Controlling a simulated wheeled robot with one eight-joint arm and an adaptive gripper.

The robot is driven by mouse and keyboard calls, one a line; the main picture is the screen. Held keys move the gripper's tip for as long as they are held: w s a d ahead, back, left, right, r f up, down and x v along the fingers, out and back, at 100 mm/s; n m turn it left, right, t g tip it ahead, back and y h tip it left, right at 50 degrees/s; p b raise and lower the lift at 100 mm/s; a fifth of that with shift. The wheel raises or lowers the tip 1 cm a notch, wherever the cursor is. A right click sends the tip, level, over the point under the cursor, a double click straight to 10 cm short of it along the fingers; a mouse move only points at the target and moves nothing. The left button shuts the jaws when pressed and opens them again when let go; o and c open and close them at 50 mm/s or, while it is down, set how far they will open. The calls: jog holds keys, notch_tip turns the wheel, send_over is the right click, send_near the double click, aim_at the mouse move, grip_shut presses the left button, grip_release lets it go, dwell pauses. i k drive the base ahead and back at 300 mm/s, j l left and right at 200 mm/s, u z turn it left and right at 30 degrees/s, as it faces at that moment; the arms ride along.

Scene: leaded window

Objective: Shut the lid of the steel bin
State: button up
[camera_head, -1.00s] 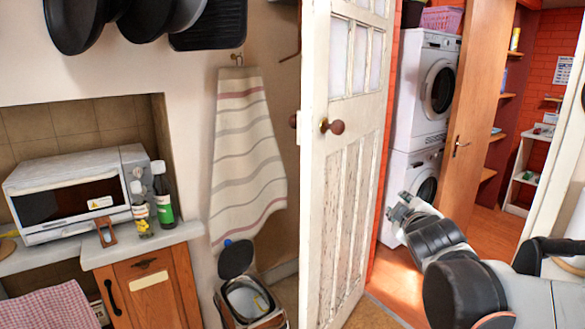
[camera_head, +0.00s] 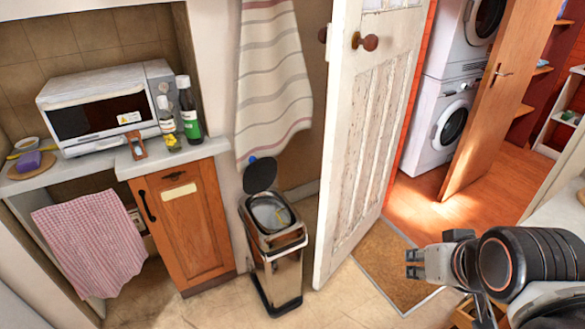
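The steel bin (camera_head: 277,269) stands on the floor between the wooden cabinet and the white door. Its dark lid (camera_head: 260,175) is raised upright at the back, with a blue spot at its top. The open top shows a pale liner inside. My gripper (camera_head: 412,264) is at the lower right, well to the right of the bin and apart from it, pointing left. It is small in view, with its fingers seeming apart and nothing between them.
The white door (camera_head: 367,150) stands ajar just right of the bin. A wooden cabinet (camera_head: 187,222) is to the left. A striped towel (camera_head: 272,75) hangs above the bin. A brown mat (camera_head: 393,268) lies between the bin and my gripper. Tiled floor in front of the bin is clear.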

aim_at(258, 176)
jog(key=i+j+u, duration=0.1)
jog(key=i, duration=1)
jog(key=k+j+u, duration=0.15)
jog(key=i+l+z, duration=0.15)
jog(key=i, duration=0.1)
